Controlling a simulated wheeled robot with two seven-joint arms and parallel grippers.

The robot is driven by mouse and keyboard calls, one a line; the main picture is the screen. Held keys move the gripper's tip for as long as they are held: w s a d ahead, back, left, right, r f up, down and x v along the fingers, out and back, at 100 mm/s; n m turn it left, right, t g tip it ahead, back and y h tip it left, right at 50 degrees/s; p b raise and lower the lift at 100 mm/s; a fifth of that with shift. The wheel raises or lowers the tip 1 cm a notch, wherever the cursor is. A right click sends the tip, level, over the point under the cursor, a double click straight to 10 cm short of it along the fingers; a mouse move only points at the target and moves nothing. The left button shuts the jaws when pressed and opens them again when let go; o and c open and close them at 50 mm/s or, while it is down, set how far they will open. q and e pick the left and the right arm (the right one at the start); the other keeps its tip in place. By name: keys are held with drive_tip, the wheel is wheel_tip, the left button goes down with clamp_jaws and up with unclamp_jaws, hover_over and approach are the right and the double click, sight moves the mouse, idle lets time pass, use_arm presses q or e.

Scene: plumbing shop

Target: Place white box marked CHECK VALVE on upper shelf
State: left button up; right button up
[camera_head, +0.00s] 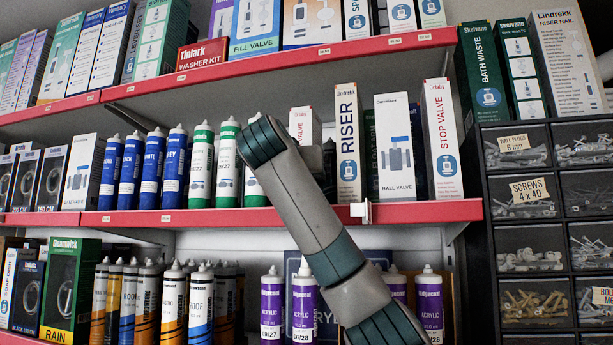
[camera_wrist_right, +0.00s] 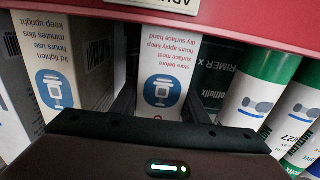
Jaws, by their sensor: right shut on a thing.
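A white box with red brand lettering (camera_head: 304,125) stands among the goods on the middle shelf, partly hidden by my right arm. In the right wrist view this narrow white box (camera_wrist_right: 163,78), with a blue round valve icon, sits between the two dark fingers of my right gripper (camera_wrist_right: 161,108), which is shut on it. Its name is not readable; I cannot tell whether it touches the shelf. The head view hides this gripper behind my arm. The upper shelf (camera_head: 270,65) carries boxes along its red front rail. My left gripper is not in view.
Green-capped tubes (camera_head: 201,165) stand left of the held box; the RISER box (camera_head: 347,145) is close on its right. BALL VALVE (camera_head: 395,150) and STOP VALVE (camera_head: 441,140) boxes stand further right. The low WASHER KIT box (camera_head: 202,53) is on the upper shelf. Drawers (camera_head: 525,200) stand at right.

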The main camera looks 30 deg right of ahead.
drive_tip(key=shift+f, duration=0.15)
drive_tip(key=o, duration=1.2)
drive_tip(key=shift+r, duration=0.2)
drive_tip(key=shift+s+a+f+b, duration=0.15)
drive_tip(key=shift+s+a+b, duration=0.1)
drive_tip(key=shift+a+b, duration=0.1)
drive_tip(key=shift+b+v, duration=3.25)
drive_tip(key=shift+v, duration=2.4)
drive_tip(key=shift+d, duration=0.1)
